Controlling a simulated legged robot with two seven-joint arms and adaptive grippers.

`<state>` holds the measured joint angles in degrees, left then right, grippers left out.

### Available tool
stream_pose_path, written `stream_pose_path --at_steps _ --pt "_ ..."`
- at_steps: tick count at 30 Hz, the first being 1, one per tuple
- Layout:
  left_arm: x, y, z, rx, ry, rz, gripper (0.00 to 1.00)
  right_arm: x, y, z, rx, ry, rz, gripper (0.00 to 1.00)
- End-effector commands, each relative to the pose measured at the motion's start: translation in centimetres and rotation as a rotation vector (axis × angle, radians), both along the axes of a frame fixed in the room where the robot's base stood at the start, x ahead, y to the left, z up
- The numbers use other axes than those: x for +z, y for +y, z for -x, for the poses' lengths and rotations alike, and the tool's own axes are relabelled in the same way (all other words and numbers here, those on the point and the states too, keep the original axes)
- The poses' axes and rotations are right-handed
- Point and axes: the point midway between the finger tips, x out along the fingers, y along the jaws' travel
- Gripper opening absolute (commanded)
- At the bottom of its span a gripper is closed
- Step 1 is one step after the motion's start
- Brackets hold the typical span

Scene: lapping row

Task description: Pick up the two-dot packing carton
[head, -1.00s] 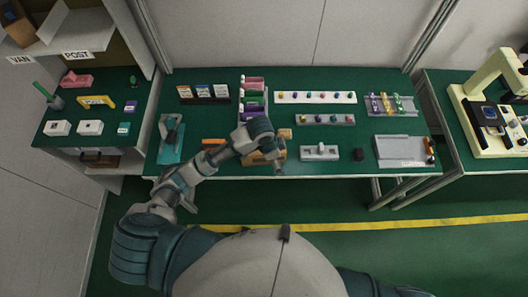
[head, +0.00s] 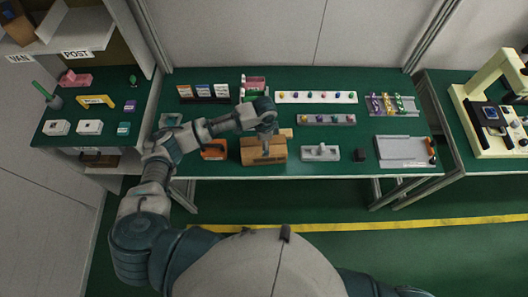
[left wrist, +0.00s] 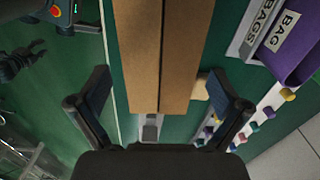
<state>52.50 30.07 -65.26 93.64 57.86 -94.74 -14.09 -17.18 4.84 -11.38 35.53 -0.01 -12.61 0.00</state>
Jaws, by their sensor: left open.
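A brown cardboard carton (head: 256,157) sits at the front edge of the green bench, left of its middle. I cannot make out dots on it. My left gripper (head: 266,148) is over the carton in the head view and hides part of its top. In the left wrist view the carton (left wrist: 138,50) runs down the middle, with a dark seam along it. The open fingers of my left gripper (left wrist: 157,88) stand on either side of it, with gaps visible. My right gripper is in neither view.
An orange item (head: 214,150) lies close left of the carton. A small tan block (head: 286,133) is just behind its right end. A grey fixture (head: 321,153) and a dark block (head: 359,155) stand to the right.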

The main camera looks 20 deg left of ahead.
Motion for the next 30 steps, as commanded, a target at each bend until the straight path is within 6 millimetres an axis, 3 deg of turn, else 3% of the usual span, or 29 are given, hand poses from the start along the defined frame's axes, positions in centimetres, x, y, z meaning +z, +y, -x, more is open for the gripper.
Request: stream_pose_path --at_steps 5,15,23,28,29,30 --pt "-1.4 0.0 0.1 -0.001 0.002 0.0 1.0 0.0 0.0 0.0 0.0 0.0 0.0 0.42" --pt "-5.9 0.3 0.0 -0.001 0.001 -0.001 1.0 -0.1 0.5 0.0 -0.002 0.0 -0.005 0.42" --pt "-6.1 0.3 0.0 -0.002 0.0 0.0 1.0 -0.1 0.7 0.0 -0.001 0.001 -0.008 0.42" --pt "-6.1 0.2 0.0 -0.001 0.0 0.0 0.57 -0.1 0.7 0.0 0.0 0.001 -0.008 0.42" --pt "-6.1 0.2 0.0 -0.001 0.0 0.0 0.51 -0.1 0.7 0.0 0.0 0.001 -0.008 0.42" --pt "-6.1 0.2 0.0 -0.001 0.0 0.0 0.51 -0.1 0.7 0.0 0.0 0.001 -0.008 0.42"
